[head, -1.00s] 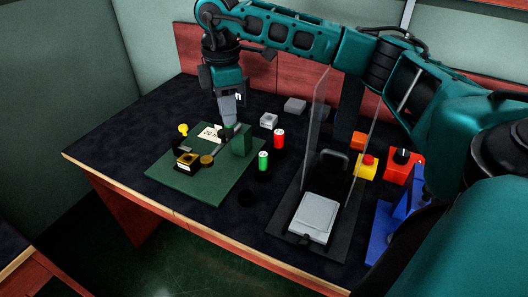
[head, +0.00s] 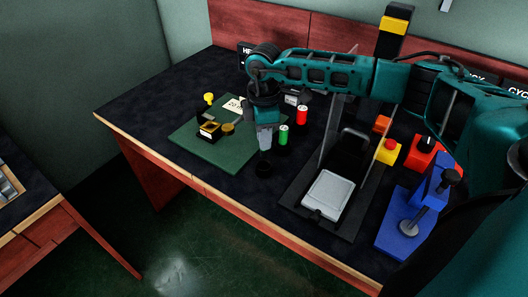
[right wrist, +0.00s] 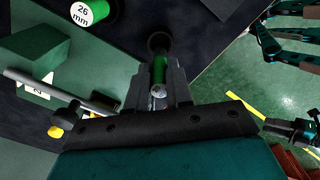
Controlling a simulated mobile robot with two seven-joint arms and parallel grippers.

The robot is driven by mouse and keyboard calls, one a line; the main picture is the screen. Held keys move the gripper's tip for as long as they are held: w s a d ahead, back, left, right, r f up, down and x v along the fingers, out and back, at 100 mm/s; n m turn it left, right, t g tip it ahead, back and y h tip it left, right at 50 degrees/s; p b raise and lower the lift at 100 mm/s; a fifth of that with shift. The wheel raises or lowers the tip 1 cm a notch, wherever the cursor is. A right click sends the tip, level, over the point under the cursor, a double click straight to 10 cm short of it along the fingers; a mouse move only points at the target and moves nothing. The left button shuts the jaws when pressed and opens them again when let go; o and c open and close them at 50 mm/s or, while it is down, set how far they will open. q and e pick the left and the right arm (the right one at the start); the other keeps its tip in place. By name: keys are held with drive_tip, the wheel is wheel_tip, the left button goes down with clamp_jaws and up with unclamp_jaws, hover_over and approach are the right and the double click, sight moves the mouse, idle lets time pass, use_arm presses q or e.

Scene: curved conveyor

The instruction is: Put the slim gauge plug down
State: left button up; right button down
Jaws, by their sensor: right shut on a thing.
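My right gripper (head: 265,148) points down just in front of the green mat. In the right wrist view its jaws are shut on the slim gauge plug (right wrist: 160,67), which has a green body and a pale metal end. The plug lines up with a dark round holder (right wrist: 159,41), which also shows right under the gripper in the head view (head: 264,169). I cannot tell whether the plug touches it or sits in it. The jaws hide most of the plug in the head view. My left gripper is not identifiable.
A green plug (head: 284,135) stands close to the right of the gripper, a red one (head: 302,116) behind it. The green mat (head: 205,148) carries a yellow-and-black gauge (head: 209,130). A clear upright panel (head: 330,135) and grey plate (head: 328,190) stand to the right.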

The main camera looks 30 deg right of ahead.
sight(264, 157)
drive_tip(key=shift+f, duration=2.75)
